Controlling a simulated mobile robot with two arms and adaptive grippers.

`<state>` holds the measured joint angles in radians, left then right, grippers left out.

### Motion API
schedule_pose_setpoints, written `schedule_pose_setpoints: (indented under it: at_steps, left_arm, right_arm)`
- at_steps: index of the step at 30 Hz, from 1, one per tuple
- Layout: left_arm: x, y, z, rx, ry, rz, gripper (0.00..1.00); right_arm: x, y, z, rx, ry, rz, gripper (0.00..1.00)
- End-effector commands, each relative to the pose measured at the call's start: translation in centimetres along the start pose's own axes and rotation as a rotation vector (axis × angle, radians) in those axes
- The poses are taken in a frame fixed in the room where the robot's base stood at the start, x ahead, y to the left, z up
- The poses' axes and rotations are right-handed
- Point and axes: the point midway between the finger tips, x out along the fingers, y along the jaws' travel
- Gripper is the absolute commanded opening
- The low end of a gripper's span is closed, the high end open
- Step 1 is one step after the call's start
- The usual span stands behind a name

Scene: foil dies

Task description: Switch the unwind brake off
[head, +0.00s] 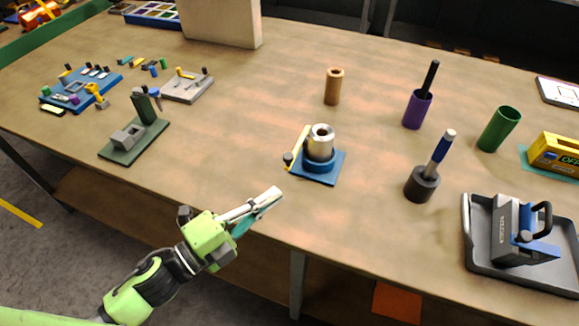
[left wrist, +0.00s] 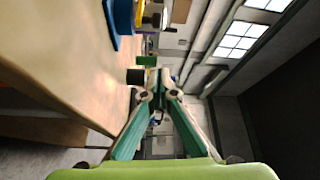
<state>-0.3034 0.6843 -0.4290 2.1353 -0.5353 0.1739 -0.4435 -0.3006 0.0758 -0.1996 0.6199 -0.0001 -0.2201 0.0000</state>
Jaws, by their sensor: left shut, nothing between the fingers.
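A blue stand (head: 327,177) sits mid-table in the head view and carries a silver hollow roll (head: 320,140). A yellow lever (head: 296,148) stands tilted at the roll's left side. It looks like the unwind brake's lever, but no marking is readable. My left gripper (head: 272,194) is shut and empty, near the table's front edge, in front of the stand and apart from it. In the left wrist view my gripper's fingers (left wrist: 160,97) point away from the camera, and part of the blue stand (left wrist: 117,18) shows at the top. My right gripper is not in view.
A brown roll (head: 334,87) stands behind the blue stand. A dark holder with a blue-handled tool (head: 421,184) and a dark tray (head: 480,274) are to the right. A green vice-like fixture (head: 134,140) is to the left. Table between gripper and stand is clear.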

Motion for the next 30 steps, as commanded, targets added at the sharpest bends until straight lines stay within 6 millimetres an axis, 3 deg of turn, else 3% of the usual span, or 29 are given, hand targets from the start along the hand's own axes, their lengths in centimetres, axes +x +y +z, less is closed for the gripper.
schedule_pose_setpoints:
  at_steps: [8,21,30]
  left_arm:
    - [1.8,-0.3,0.1,0.003,0.000,-0.003,0.00]
    - [10.1,-0.4,-0.1,0.003,0.001,-0.003,0.00]
    - [8.9,0.0,3.4,0.004,0.000,0.001,0.00]
  right_arm:
    - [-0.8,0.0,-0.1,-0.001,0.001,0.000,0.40]
    - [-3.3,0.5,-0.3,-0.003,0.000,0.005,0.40]
    - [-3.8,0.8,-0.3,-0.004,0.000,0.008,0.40]
